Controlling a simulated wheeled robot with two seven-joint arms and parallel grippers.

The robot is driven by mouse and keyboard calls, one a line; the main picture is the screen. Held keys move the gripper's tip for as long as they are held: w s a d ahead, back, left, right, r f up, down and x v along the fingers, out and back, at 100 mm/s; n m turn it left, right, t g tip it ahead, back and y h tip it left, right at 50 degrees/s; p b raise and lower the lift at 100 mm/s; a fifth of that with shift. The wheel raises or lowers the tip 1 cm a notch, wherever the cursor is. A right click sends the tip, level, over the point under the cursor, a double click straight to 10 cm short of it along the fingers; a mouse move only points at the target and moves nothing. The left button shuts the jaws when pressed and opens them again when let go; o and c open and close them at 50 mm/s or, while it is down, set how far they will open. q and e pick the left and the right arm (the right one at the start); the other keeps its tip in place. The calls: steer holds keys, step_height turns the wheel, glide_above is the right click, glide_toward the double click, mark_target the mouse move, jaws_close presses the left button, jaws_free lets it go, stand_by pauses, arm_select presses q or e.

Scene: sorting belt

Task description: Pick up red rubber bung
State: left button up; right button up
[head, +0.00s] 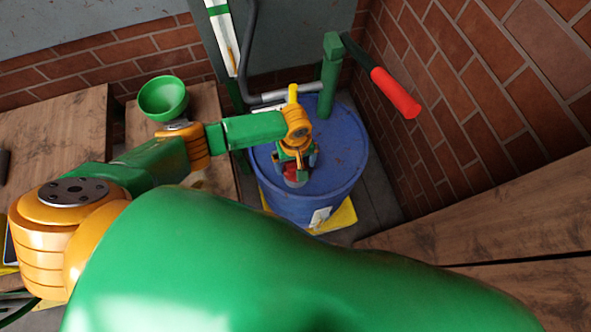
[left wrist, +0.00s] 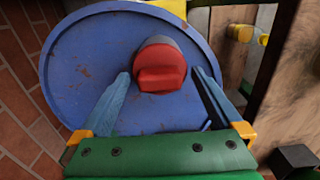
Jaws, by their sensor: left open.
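The red rubber bung (left wrist: 160,68) is on the top of the blue drum (left wrist: 85,65), between the two blue fingers of my left gripper (left wrist: 160,82) in the left wrist view. The fingers are open, with a gap on each side of the bung. In the head view the bung (head: 291,171) is partly hidden by my left gripper (head: 297,172), which reaches down over the drum lid (head: 340,165). My right gripper is not seen.
A green post with a red-handled lever (head: 395,92) stands at the drum's back right. A green bowl (head: 163,98) sits on a wooden surface to the left. A grey pipe (head: 285,93) runs behind the drum. A brick wall (head: 480,90) is close on the right.

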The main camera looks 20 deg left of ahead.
arm_select(q)
steer(key=shift+s+d+r, duration=0.1)
steer(key=shift+s+r, duration=0.05)
steer(key=shift+s, duration=0.05)
steer(key=c, duration=1.2)
steer(key=shift+w, duration=0.15)
jaws_close()
